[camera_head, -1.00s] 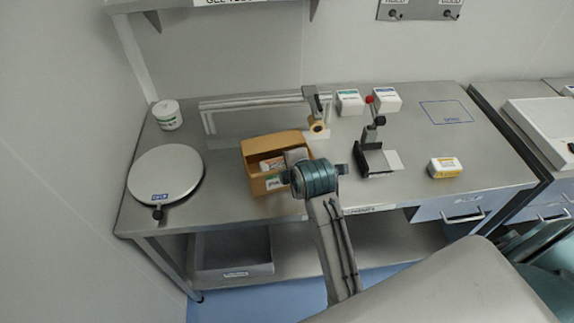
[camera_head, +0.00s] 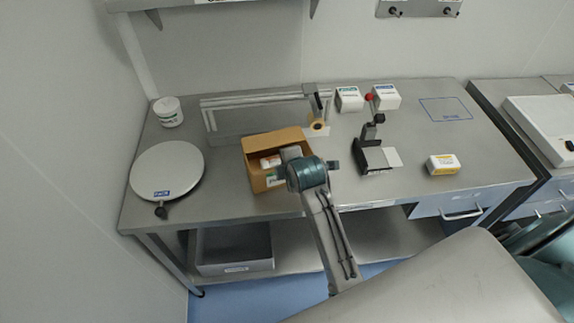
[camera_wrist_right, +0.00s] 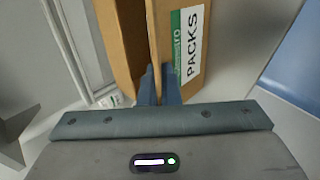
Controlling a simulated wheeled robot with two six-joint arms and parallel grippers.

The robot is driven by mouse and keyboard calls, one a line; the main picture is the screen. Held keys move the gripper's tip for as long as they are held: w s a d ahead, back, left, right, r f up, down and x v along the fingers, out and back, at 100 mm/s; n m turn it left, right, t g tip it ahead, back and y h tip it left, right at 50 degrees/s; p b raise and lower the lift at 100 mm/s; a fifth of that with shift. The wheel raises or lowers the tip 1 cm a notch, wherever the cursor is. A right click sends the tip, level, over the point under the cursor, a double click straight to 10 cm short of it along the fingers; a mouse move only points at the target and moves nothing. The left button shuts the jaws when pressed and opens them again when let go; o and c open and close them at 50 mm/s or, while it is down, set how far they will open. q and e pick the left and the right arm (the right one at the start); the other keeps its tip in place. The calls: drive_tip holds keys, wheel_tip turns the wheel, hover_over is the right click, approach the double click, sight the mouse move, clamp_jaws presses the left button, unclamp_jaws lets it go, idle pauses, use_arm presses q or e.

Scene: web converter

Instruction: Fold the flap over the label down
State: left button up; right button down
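An open brown cardboard box (camera_head: 262,182) stands on the steel bench. Its back flap (camera_head: 277,141) is raised, and white packs with some orange (camera_head: 270,161) show inside. In the right wrist view the label (camera_wrist_right: 187,45) reads "PACKS" and lies uncovered on a brown panel. My right gripper (camera_wrist_right: 159,70) has its fingers close together, before the box's cardboard edges. In the head view my wrist hides the fingertips. My left gripper is not in view.
A round grey plate (camera_head: 166,168) lies left of the box, with a white tub (camera_head: 168,112) behind it. A tape dispenser (camera_head: 317,120), a black stand (camera_head: 371,150), white cartons (camera_head: 349,99) and a yellow-white box (camera_head: 443,165) are to the right.

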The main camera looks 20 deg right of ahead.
drive_tip(key=shift+w+r, duration=0.1)
drive_tip(key=shift+r, duration=0.05)
drive_tip(key=g, duration=0.2)
drive_tip(key=shift+w+r+g, duration=0.35)
drive_tip(key=shift+w+g, duration=0.05)
drive_tip(key=shift+w+d+r+g+y, duration=0.15)
drive_tip(key=shift+w+g, duration=0.15)
drive_tip(key=shift+g, duration=0.65)
drive_tip(key=shift+w+a+g+y, duration=0.15)
drive_tip(key=shift+w+g, duration=0.15)
drive_tip(key=shift+g, duration=0.65)
drive_tip(key=shift+d, duration=0.1)
drive_tip(key=c, duration=1.6)
unclamp_jaws()
drive_tip(key=shift+c, duration=0.2)
